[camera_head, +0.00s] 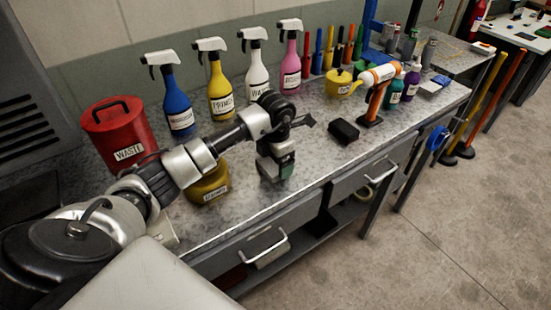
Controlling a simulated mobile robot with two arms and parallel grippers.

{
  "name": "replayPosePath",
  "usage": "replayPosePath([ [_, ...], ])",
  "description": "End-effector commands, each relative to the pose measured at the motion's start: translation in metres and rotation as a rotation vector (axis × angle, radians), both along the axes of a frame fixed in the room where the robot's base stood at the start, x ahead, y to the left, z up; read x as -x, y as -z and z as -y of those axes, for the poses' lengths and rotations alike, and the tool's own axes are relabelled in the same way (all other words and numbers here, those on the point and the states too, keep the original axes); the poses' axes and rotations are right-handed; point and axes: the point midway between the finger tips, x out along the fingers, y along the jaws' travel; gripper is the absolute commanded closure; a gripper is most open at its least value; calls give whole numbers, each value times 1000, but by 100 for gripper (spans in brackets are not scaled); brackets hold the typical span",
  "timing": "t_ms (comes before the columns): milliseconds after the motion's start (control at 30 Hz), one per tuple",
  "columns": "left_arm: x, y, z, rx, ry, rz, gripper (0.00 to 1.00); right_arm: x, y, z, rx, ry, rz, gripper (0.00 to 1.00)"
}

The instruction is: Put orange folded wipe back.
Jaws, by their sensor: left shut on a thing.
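My left arm comes in from the left over the workbench, and my left gripper (287,177) points down above the bench top near its front edge. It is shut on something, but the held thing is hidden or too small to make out. A small green patch shows at its lower end. I cannot make out an orange folded wipe anywhere in view. My right gripper is not in view.
A red WASTE bin (127,152) and a yellow labelled container (206,187) stand left of the gripper. Spray bottles (221,97) line the back. A black block (344,131) and an orange-white tool (374,92) are to the right. Bench (318,155) between is clear.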

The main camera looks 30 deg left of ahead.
Motion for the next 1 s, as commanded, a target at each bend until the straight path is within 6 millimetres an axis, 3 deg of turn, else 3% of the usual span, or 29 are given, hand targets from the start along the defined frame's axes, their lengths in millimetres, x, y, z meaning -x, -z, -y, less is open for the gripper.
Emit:
replayPosePath([
  [200,0,4,0,0,0,0,34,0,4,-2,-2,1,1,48],
  [233,0,3,0,0,0,0,7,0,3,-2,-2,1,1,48],
  [300,0,2,0,0,0,0,0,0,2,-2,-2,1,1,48],
  [667,-1,-9,0,-1,1,4,0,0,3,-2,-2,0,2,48],
  [1000,-1,-80,0,-1,1,6,0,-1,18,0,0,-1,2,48],
])
